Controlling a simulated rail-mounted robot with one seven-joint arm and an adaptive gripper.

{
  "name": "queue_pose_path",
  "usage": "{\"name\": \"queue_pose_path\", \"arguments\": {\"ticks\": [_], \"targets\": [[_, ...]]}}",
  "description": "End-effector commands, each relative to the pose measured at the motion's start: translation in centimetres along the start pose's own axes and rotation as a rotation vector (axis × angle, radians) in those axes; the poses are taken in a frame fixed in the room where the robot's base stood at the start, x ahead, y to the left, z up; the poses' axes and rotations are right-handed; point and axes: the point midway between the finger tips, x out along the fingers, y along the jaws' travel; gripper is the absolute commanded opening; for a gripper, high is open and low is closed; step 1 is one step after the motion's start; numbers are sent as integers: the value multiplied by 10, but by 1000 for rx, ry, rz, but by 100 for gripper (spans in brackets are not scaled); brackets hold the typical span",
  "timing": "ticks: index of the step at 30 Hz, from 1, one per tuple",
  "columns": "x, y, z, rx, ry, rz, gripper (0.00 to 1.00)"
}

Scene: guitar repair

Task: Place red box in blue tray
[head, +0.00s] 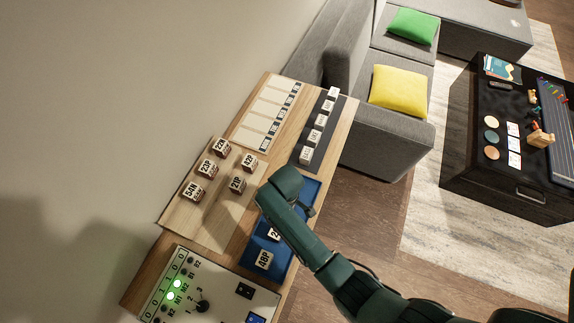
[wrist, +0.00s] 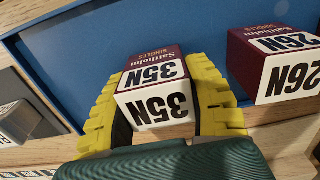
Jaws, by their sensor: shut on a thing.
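My gripper (wrist: 162,112), with yellow ridged fingers, is shut on a small box (wrist: 155,88) in the wrist view. This box has a dark red face reading "Saltholm Singles" and white faces reading 35N. The blue tray (wrist: 95,45) spreads behind and below it; whether the box touches the tray cannot be told. A similar red-and-white box marked 26N (wrist: 280,62) stands to the right, apart from the fingers. In the head view, the blue tray (head: 312,190) lies partly under my arm, which hides the gripper and held box.
Several labelled boxes (head: 221,147) stand on the wooden board left of the tray. A box marked 46P (head: 264,260) is in the tray's near part, with another partly hidden beside it. A switch panel (head: 205,295) is at the near end, a dark strip of white blocks (head: 318,130) beyond.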

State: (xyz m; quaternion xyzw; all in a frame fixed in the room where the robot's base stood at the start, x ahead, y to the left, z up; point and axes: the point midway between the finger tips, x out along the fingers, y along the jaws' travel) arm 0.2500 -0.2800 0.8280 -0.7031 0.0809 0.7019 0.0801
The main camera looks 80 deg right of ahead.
Motion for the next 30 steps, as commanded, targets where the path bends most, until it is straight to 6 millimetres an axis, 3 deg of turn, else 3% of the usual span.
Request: {"name": "queue_pose_path", "arguments": {"ticks": [3,4,7,18,30], "targets": [[4,0,0,0,-1,0,9],[3,0,0,0,-1,0,55],[3,0,0,0,-1,-1,74],[-6,0,0,0,0,0,74],[-98,0,0,0,2,1,74]]}}
